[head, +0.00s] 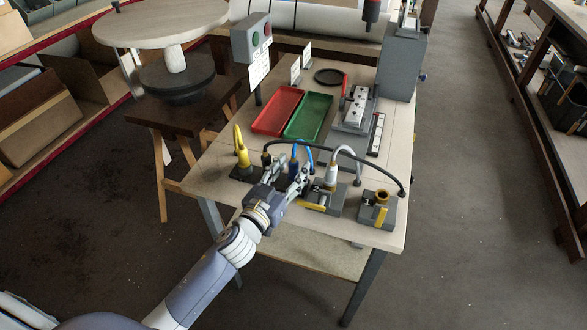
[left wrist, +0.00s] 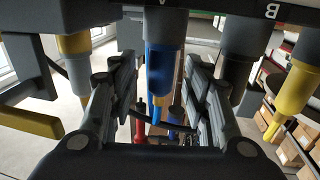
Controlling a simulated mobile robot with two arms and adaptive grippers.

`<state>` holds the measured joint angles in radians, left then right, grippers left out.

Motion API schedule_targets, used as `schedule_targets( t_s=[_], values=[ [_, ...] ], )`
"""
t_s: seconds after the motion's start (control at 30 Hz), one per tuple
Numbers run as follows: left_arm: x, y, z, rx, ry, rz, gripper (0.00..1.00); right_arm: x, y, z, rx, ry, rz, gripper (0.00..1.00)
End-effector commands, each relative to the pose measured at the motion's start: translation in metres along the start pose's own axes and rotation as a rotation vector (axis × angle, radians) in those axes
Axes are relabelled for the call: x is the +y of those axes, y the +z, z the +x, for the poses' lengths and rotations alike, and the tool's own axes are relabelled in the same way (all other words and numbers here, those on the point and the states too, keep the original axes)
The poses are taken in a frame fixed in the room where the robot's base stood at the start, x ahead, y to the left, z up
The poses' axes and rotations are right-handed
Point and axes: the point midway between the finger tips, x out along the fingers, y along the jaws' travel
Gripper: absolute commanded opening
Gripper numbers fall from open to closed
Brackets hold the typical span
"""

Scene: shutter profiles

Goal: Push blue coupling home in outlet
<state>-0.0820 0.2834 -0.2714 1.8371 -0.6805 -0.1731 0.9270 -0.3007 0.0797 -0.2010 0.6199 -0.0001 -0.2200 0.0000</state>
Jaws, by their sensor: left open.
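The blue coupling (head: 294,168) stands upright among other couplings near the table's front edge. In the left wrist view, which looks inverted, the blue coupling (left wrist: 162,62) shows between my fingers. My left gripper (head: 290,184) is open, with one finger on each side of it; I cannot tell whether either touches. The base of the blue coupling is largely hidden by the gripper in the head view, so its seating depth is unclear. A brass-ringed outlet (head: 382,195) with a yellow lever stands bare at the front right. My right gripper is out of view.
A yellow coupling (head: 242,152) and a dark coupling (head: 266,159) stand left of the blue one. A grey-white coupling (head: 331,174) stands to its right, by a yellow lever (head: 314,206). A black hose (head: 375,166) arches over this row. Red (head: 277,110) and green (head: 308,117) trays lie behind.

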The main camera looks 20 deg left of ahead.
Motion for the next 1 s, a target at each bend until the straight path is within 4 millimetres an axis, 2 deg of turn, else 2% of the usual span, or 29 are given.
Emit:
schedule_targets(
  t_s=[0.13,0.43,0.63,1.0],
  values=[
    [-0.001,-0.001,0.015,0.0,-0.001,0.001,0.45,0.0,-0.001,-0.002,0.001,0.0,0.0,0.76],
    [-0.001,0.0,0.018,0.0,-0.001,0.0,0.45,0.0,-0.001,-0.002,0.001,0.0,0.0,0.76],
    [-0.001,0.0,0.018,0.0,-0.001,0.001,0.0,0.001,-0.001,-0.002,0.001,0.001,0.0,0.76],
    [-0.001,-0.002,0.018,0.001,0.0,0.001,0.0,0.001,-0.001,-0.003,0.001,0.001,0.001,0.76]
  ],
)
